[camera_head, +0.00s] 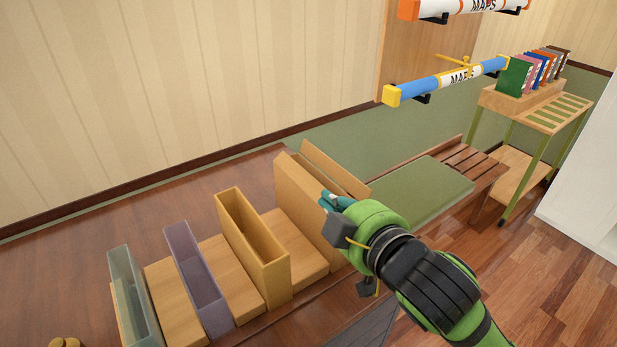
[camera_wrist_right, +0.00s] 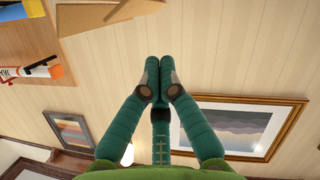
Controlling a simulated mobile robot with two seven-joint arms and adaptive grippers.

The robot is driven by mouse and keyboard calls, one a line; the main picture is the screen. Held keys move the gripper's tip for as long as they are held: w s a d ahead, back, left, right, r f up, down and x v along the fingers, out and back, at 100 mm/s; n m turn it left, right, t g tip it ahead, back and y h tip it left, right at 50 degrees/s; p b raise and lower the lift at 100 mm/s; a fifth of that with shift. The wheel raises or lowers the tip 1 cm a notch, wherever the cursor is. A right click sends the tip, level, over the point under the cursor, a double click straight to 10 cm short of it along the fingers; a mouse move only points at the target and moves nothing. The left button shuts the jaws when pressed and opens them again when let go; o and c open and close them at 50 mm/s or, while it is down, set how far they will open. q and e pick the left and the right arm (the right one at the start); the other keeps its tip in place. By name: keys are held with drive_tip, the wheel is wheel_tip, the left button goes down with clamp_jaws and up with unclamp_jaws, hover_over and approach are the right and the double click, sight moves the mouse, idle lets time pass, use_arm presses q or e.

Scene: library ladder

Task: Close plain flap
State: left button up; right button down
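A plain wooden box (camera_head: 302,208) stands at the right end of the row of holders in the head view. A thin plain wooden panel, which looks like the flap (camera_head: 334,168), stands up slanting behind its top edge, with a gap between them. My right gripper (camera_head: 328,200) is beside the right end of the box, near its upper edge; I cannot tell whether it touches. In the right wrist view the teal fingers of my right gripper (camera_wrist_right: 158,68) are together at their tips with nothing between them. My left gripper is not in view.
To the left stand a yellow open holder (camera_head: 252,240), a purple one (camera_head: 198,278) and a clear one (camera_head: 132,290). A bench with a green cushion (camera_head: 415,192) lies behind my right arm. A blue map tube (camera_head: 440,82) hangs above; a book cart (camera_head: 540,110) stands at right.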

wheel_tip(320, 180, up, 2)
drive_tip(key=a+n, duration=0.1)
drive_tip(key=p, duration=0.2)
hover_over(310, 190)
drive_tip(key=s+a, duration=0.1)
drive_tip(key=a, duration=0.1)
drive_tip(key=f, duration=0.2)
drive_tip(key=d+f, duration=0.1)
drive_tip(key=f, duration=0.1)
drive_tip(key=shift+w+d+f, duration=0.35)
drive_tip(key=shift+f, duration=0.15)
drive_tip(key=shift+w, duration=0.1)
drive_tip(key=shift+d+m+y+p, duration=0.1)
drive_tip(key=shift+m+y+p, duration=0.2)
drive_tip(key=shift+p, duration=0.2)
